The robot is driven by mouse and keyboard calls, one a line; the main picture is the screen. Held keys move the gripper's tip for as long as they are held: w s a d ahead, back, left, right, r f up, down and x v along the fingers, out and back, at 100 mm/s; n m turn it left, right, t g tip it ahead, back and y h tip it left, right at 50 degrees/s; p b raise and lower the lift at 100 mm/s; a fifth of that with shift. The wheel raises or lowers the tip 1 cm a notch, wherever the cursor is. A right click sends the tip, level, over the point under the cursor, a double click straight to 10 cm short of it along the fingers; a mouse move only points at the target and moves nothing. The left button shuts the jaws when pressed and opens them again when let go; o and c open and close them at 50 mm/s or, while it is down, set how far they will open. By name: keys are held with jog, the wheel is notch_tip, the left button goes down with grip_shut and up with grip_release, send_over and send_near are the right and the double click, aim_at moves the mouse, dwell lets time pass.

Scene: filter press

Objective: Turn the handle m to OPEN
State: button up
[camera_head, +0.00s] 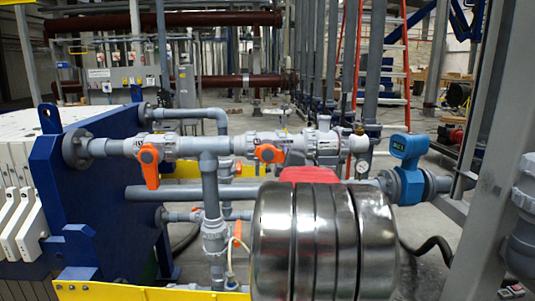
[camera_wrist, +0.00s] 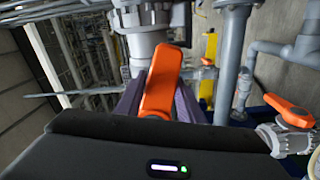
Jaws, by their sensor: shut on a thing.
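In the wrist view my gripper (camera_wrist: 157,98) has its two dark purple fingers on either side of an orange valve handle (camera_wrist: 162,75) and is shut on it. The handle runs from below a grey valve body (camera_wrist: 150,40) toward the gripper. The head view shows an orange handle hanging down at left (camera_head: 149,167), one lying nearly level at the middle (camera_head: 268,154), and a lower upright one (camera_head: 237,234). I cannot read a letter m on any of them. My gripper is hidden in the head view, so I cannot tell which of these it holds, if any.
A large shiny metal cylinder (camera_head: 320,240) with a red top blocks the lower middle of the head view. A blue press plate (camera_head: 60,190) stands left, a blue meter (camera_head: 408,165) right. Another orange handle (camera_wrist: 288,110) is close at right in the wrist view.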

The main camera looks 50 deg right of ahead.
jog(key=shift+w+r, duration=0.1)
jog(key=shift+r, duration=0.45)
jog(key=r+n, duration=0.1)
jog(key=n, duration=0.2)
jog(key=shift+r+n, duration=0.4)
jog(key=o, duration=0.9)
jog(key=shift+o, duration=1.4)
jog(key=shift+f, duration=0.25)
